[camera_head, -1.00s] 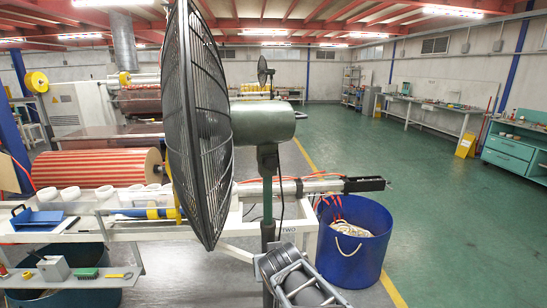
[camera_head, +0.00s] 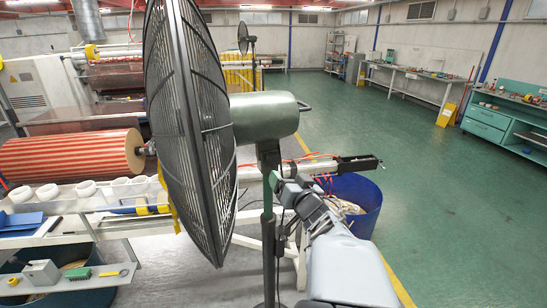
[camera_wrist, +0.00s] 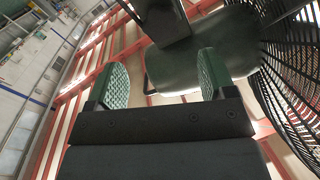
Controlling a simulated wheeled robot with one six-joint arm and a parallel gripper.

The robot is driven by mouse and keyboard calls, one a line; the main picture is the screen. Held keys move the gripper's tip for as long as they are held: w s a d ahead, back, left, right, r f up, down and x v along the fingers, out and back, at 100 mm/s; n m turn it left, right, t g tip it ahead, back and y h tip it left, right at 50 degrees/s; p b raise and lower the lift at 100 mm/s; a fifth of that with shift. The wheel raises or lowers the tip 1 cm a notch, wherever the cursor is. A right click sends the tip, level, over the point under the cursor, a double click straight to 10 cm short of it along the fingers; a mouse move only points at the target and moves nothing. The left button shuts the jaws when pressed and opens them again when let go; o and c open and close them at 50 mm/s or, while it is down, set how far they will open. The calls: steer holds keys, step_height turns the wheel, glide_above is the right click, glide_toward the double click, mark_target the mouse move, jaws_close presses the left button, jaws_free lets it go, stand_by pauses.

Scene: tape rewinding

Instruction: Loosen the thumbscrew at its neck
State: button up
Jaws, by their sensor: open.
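The pedestal fan has a dark round grille (camera_head: 190,120) and a green motor housing (camera_head: 262,115) on a dark neck (camera_head: 268,158) above a thin pole. I cannot make out the thumbscrew clearly; my gripper and the small size of the parts hide it. My gripper (camera_head: 281,188) is just right of the pole, below the housing. In the wrist view my gripper (camera_wrist: 160,78) is open, its two textured pads wide apart with nothing held. Beyond the pads, that view shows the underside of the green housing (camera_wrist: 195,55) and the dark neck bracket (camera_wrist: 160,18); the grille (camera_wrist: 292,85) is at right.
A blue bin (camera_head: 362,195) stands behind my arm, and a horizontal bar with a dark end (camera_head: 356,163) runs behind the neck. A white shelf (camera_head: 95,230) with cups and tools is at left. The green floor (camera_head: 440,200) at right is clear.

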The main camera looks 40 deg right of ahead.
mark_target(274, 163)
steer(key=p+x, duration=0.1)
steer(key=x, duration=0.9)
steer(key=shift+w+a, duration=0.1)
steer(key=shift+a, duration=0.05)
steer(key=shift+c, duration=0.3)
steer(key=c, duration=0.9)
steer(key=shift+f, duration=0.1)
